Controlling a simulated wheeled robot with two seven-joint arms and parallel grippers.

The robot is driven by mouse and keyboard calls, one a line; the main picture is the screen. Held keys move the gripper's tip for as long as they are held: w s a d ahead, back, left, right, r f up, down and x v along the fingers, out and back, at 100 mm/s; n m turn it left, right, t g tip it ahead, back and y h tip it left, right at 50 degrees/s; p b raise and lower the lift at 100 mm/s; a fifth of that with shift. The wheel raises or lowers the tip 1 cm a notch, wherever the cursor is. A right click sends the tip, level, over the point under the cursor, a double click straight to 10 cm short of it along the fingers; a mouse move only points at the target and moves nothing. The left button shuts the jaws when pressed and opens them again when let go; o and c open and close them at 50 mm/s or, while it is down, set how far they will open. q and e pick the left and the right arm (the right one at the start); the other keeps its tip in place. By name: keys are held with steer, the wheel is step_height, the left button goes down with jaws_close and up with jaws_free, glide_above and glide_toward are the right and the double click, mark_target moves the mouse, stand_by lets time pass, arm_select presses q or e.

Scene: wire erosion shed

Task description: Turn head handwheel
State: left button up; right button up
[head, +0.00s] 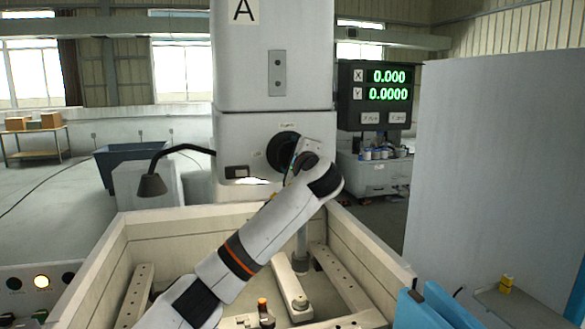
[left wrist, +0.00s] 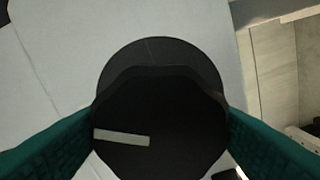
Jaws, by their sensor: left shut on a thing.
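The head handwheel (head: 281,146) is a dark round knob on the front of the grey machine head (head: 230,165). My left arm reaches up to it from below, and my left gripper (head: 294,162) is at the wheel, partly hidden by my wrist. In the left wrist view the black handwheel (left wrist: 160,135) fills the middle, with a pale bar mark on its face. The teal fingers press against its left and right sides, shut on it. My right gripper is out of view.
A pale walled tank (head: 95,275) with clamp bars lies below the head. A black bent-neck lamp (head: 152,184) sticks out left of the head. A grey panel (head: 495,170) blocks the far right.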

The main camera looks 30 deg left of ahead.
arm_select(q)
steer(key=n+b, duration=0.2)
steer(key=n, duration=0.1)
steer(key=shift+d+f, duration=0.1)
steer(key=shift+f, duration=0.2)
steer(key=shift+r+n+b, duration=0.1)
steer(key=shift+n+b, duration=0.6)
steer(key=shift+n, duration=0.6)
steer(key=o, duration=1)
steer(key=shift+r, duration=0.1)
